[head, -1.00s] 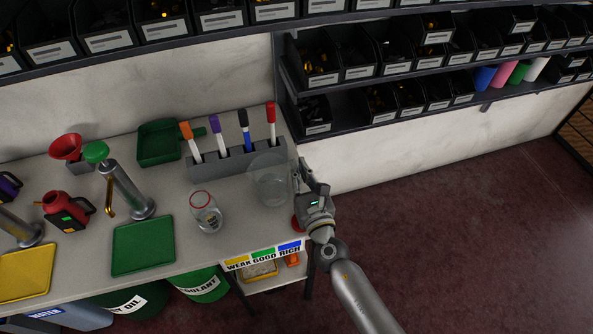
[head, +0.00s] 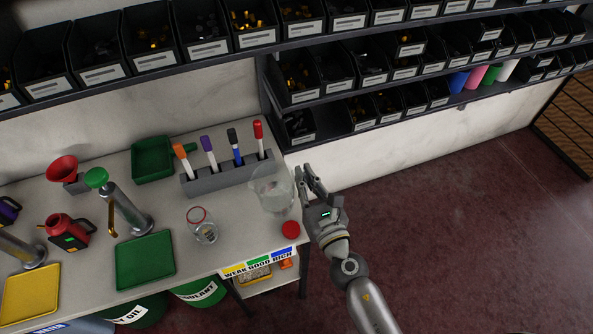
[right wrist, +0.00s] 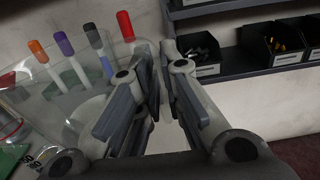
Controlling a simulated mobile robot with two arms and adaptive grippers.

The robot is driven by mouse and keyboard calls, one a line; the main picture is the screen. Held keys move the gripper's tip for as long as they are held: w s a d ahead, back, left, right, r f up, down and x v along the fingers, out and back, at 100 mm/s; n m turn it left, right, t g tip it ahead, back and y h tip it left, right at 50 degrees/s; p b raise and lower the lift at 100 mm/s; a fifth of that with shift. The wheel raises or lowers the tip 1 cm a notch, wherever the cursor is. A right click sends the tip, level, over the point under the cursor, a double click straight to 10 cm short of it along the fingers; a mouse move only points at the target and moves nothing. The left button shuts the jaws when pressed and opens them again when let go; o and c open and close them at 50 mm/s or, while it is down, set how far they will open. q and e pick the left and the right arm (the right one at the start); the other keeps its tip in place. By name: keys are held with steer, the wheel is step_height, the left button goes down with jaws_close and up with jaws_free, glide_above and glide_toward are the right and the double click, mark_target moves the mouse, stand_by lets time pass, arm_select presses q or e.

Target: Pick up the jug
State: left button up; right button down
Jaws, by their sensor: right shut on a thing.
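The clear jug (head: 270,192) is at the right end of the table, in front of the marker holder. My right gripper (head: 307,180) is at the jug's right side, shut on its handle. In the right wrist view the jug's clear wall (right wrist: 60,105) fills the left side, and the right gripper's fingers (right wrist: 157,62) are close together around the pale handle. The jug looks about upright and empty. I cannot tell whether its base touches the table. My left gripper is out of view.
A glass jar with a red rim (head: 202,228) and a red cap (head: 291,229) are near the jug. The grey holder with several markers (head: 228,173) stands behind it. Shelves of black bins (head: 375,110) hang above. The floor to the right is clear.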

steer(key=s+d+r, duration=0.3)
steer(key=s+d, duration=0.1)
steer(key=s, duration=0.1)
steer(key=shift+s+p, duration=0.15)
steer(key=shift+p, duration=0.25)
